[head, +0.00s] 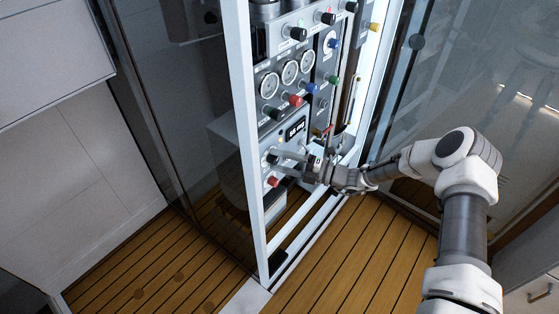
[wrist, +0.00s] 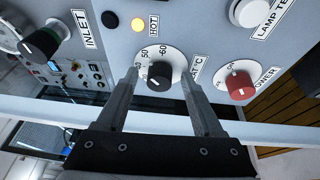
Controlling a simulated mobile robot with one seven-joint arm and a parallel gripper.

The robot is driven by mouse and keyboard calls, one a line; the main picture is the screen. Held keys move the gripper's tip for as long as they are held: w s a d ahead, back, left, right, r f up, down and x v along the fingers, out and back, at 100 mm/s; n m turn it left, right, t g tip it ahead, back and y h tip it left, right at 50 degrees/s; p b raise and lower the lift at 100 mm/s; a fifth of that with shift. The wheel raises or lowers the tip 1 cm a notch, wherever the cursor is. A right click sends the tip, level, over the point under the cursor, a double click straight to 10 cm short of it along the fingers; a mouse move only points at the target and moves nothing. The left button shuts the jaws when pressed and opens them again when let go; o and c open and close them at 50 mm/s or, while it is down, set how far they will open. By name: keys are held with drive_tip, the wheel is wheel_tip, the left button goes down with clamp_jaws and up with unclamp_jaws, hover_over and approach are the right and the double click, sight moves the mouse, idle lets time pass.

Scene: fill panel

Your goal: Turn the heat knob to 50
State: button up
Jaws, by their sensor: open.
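The heat knob (wrist: 160,82) is a small black knob on a white round dial, with 50 and 60 printed along its upper left and top. Its label is partly hidden by a finger and reads "AT °C". My gripper (wrist: 159,72) is open, with one finger to the left of the knob and one to the right. I see gaps on both sides, and cannot tell whether a finger touches it. The knob's pointer is too unclear to read. In the head view my gripper (head: 284,161) is at the lower part of the panel and hides much of that knob.
A red power knob (wrist: 240,86) sits right of the dial. A lit amber HOT lamp (wrist: 137,25), a black knob (wrist: 41,43) marked INLET and a white lamp test button (wrist: 249,12) are nearby. The white frame post (head: 250,150) stands left of the panel.

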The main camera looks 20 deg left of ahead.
drive_tip(key=d, duration=1.7)
drive_tip(key=shift+s+d+f, duration=0.2)
drive_tip(key=shift+s+f, duration=0.15)
drive_tip(key=shift+r, duration=0.1)
drive_tip(key=s+d+r+n+g+h+p, duration=0.2)
drive_tip(key=s+r+n+h, duration=0.4)
drive_tip(key=r+n, duration=0.4)
drive_tip(key=s+d+r+n+g+h+p, duration=0.1)
drive_tip(key=s+r+n+h, duration=0.4)
drive_tip(key=r+n, duration=0.5)
drive_tip(key=s+d+r+n+t+h+p, duration=0.1)
drive_tip(key=s+d+r+n+t+h, duration=0.2)
drive_tip(key=s+r+n, duration=0.5)
drive_tip(key=s+d+r+n+t+h+p, duration=0.2)
drive_tip(key=s+d+r+n+t+h, duration=0.2)
drive_tip(key=s+d+r+n, duration=0.3)
drive_tip(key=shift+s+d+r+n+t, duration=0.4)
drive_tip(key=shift+d+r+n+t, duration=0.1)
drive_tip(key=shift+n, duration=0.2)
